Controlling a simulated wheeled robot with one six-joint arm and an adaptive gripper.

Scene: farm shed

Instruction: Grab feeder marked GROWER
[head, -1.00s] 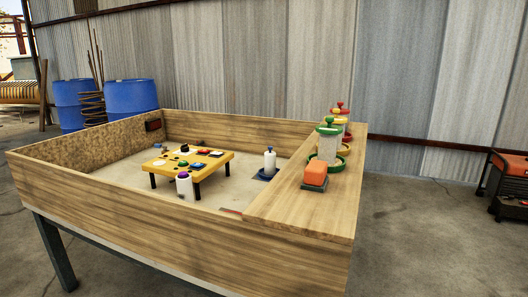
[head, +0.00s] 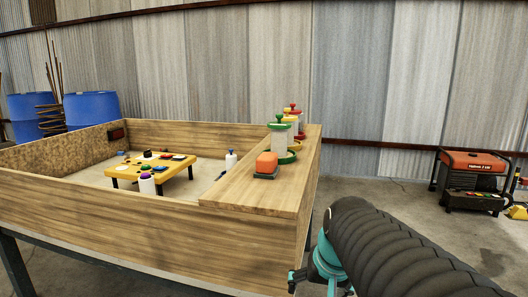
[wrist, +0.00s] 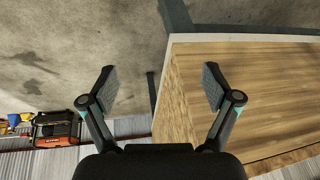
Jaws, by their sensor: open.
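Several feeders stand in a row on the wooden ledge along the right side of the box. The nearest feeder (head: 278,137) has a green top and a green base around a pale clear body. Behind it are a feeder with a yellow top (head: 291,119) and one with a red top (head: 293,108). No marking on them is readable, so I cannot tell which is GROWER. My gripper (wrist: 160,85) is open and empty beside the box's outer corner, apart from the feeders. In the head view it is only partly visible at the bottom.
A yellow low table (head: 150,171) and a white bottle (head: 231,160) stand inside the box.

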